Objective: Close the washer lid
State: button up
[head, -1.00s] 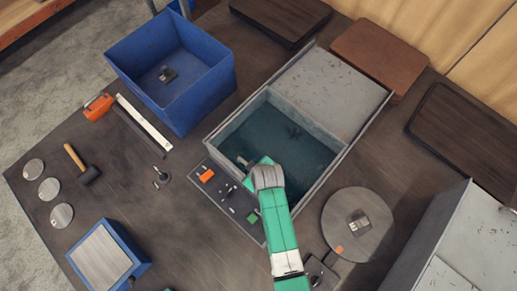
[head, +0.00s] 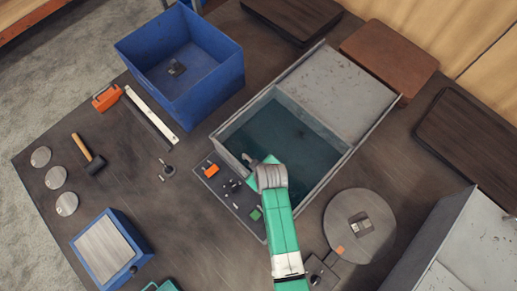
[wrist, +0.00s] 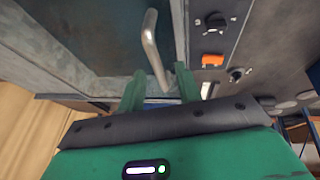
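The washer (head: 222,146) is a grey metal box with an open basin (head: 285,138) of dark teal liquid. A flat, worn grey panel, seemingly the lid (head: 338,88), covers its upper right part and leaves the basin uncovered. My gripper (wrist: 160,85) is over the basin's near edge, beside the control panel (head: 232,190). Its green fingers are apart in the wrist view. A bent metal handle (wrist: 151,42) shows ahead of and between them, its near end close to the fingertips. I cannot tell whether they touch or what the handle is fixed to.
A blue bin (head: 185,75) stands left of the washer. A round grey plate (head: 362,228) lies to the right of my arm, near a large grey box (head: 455,245). A hammer (head: 90,155) and small discs lie at the left.

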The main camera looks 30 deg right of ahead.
jog(key=v, duration=0.6)
jog(key=shift+r, duration=0.3)
jog(key=shift+s, duration=0.15)
